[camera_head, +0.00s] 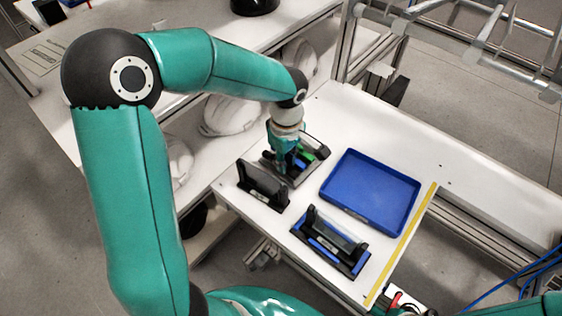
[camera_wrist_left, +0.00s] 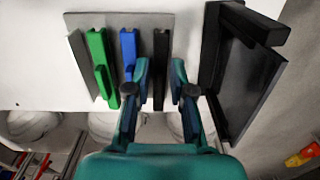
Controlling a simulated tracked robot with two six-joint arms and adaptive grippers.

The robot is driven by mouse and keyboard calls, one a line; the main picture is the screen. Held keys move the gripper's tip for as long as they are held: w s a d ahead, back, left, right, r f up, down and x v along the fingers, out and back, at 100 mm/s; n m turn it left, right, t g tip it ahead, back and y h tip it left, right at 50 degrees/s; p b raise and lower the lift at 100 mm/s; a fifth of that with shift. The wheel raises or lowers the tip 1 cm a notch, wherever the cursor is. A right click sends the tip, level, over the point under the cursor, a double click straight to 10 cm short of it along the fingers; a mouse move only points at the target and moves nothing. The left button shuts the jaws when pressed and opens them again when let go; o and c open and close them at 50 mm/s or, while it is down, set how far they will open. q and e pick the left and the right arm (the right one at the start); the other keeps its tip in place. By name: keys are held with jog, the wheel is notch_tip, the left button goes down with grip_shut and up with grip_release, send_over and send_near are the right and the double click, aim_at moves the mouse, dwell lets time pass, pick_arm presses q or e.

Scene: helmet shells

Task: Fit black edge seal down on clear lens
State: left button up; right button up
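The black edge seal (camera_wrist_left: 160,66) stands in a grey rack (camera_wrist_left: 140,20) beside a blue seal (camera_wrist_left: 128,48) and a green seal (camera_wrist_left: 98,50). My left gripper (camera_wrist_left: 160,72) is open, with one finger on each side of the black seal and a gap showing. In the head view this gripper (camera_head: 287,168) is down at the rack (camera_head: 308,172) and hides most of the black seal. The clear lens (camera_head: 338,229) stands upright in a black and blue holder (camera_head: 322,250) at the front of the table, apart from the gripper. My right gripper is out of view.
A dark panel in a black stand (camera_head: 263,184) is close to the left gripper; it also shows in the left wrist view (camera_wrist_left: 246,80). An empty blue tray (camera_head: 370,190) lies right of the rack. White helmet shells (camera_head: 232,115) sit on the shelf behind.

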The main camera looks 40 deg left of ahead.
pick_arm(q)
jog(key=shift+f, duration=0.2)
grip_shut()
jog(key=shift+r, duration=0.2)
